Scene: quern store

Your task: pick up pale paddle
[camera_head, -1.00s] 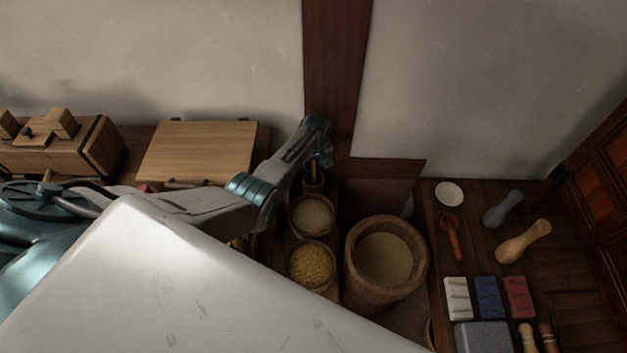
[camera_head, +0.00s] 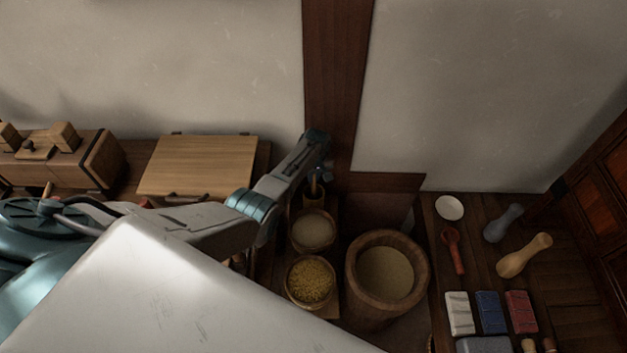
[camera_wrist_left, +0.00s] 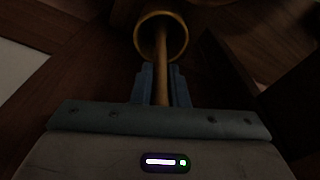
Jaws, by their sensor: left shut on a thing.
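The pale paddle (camera_wrist_left: 161,60) shows as a thin, light wooden handle in the left wrist view. Its far end goes down into a round wooden holder (camera_wrist_left: 181,38), so that end is hidden. My left gripper (camera_wrist_left: 161,98) is shut on the handle, with a blue-grey finger on each side. In the head view my left gripper (camera_head: 318,168) is at the foot of the dark post. The paddle handle (camera_head: 314,184) shows just below it, above the small holder (camera_head: 313,201). My right gripper is not in view.
A bowl of pale grain (camera_head: 313,229), a bowl of yellow grain (camera_head: 310,281) and a large wooden tub (camera_head: 357,294) stand close by. A side table at right holds a white dish (camera_head: 450,207), a red spoon (camera_head: 453,250), scoops and coloured blocks. The wall is close behind.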

